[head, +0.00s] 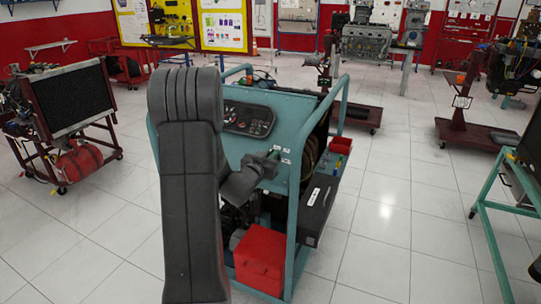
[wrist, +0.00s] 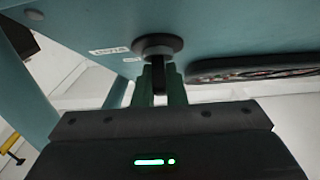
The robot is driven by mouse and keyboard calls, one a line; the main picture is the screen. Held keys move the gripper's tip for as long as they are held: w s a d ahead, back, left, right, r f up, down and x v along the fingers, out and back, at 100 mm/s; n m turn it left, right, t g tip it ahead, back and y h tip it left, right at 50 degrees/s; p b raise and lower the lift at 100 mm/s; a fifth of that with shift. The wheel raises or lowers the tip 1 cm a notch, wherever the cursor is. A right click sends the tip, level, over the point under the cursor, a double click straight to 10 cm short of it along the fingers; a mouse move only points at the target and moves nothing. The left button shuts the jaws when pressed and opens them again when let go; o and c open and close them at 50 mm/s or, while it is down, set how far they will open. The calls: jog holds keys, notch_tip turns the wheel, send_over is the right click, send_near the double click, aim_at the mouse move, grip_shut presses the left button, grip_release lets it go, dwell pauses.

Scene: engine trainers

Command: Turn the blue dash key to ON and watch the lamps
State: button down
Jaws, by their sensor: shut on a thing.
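The teal dash panel (head: 292,135) of an engine trainer stands in front of me in the head view. My gripper (head: 274,154) is at its right part. In the wrist view, my gripper's green fingers (wrist: 160,88) are shut on the dash key (wrist: 158,76) at a round dark switch (wrist: 158,45). The key is mostly hidden between the fingers; no blue shows, and its turned position is unclear. The black instrument cluster (head: 248,119) with the gauges and lamps is left of my gripper; I cannot tell whether any lamp is lit.
Small white labels (wrist: 108,50) sit beside the switch. Teal frame tubes (head: 298,215) surround the panel. A red box (head: 260,262) and a black case (head: 318,208) are low on the trainer. Other engine stands (head: 75,105) are around; the tiled floor (head: 375,235) to the right is clear.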

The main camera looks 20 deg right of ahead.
jog(key=shift+m+g, duration=0.3)
jog(key=m+g+h, duration=0.1)
jog(key=m, duration=0.1)
jog(key=m+g+h+p, duration=0.1)
jog(key=m+g, duration=0.1)
jog(key=m, duration=0.1)
jog(key=shift+r+g, duration=0.1)
jog(key=shift+g, duration=0.2)
jog(key=shift+m+g+p, duration=1.45)
jog(key=shift+m+g, duration=0.85)
jog(key=shift+m, duration=0.6)
jog(key=c, duration=1.5)
grip_release()
